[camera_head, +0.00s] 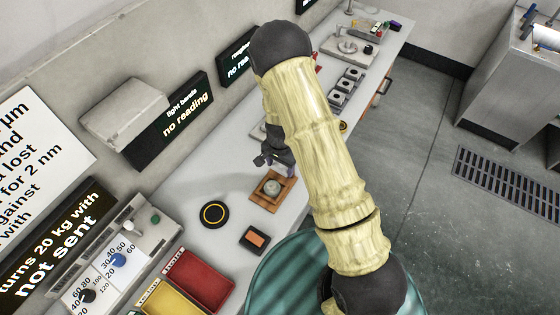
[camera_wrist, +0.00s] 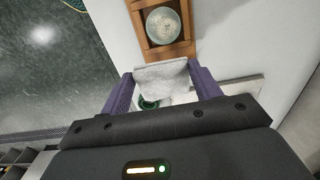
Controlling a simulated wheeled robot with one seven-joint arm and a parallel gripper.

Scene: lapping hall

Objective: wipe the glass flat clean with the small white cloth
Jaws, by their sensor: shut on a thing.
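My gripper (camera_wrist: 163,88) is shut on the small white cloth (camera_wrist: 160,74), which spans between its two purple fingers in the wrist view. The glass flat (camera_wrist: 163,25) is a round, pale, speckled disc lying in a square wooden frame (camera_wrist: 138,22), just beyond the cloth in the wrist view. In the head view the glass flat (camera_head: 271,187) sits in its wooden frame (camera_head: 285,198) on the bench, and my gripper (camera_head: 268,160) is just behind it. I cannot tell whether the cloth touches the frame. My arm hides part of the bench.
A black disc with a yellow ring (camera_head: 214,214) and a small dark block with an orange top (camera_head: 255,239) lie near the frame. A red tray (camera_head: 198,280) and a yellow tray (camera_head: 165,300) stand at the front. Square blocks (camera_head: 345,88) line the bench behind my arm.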

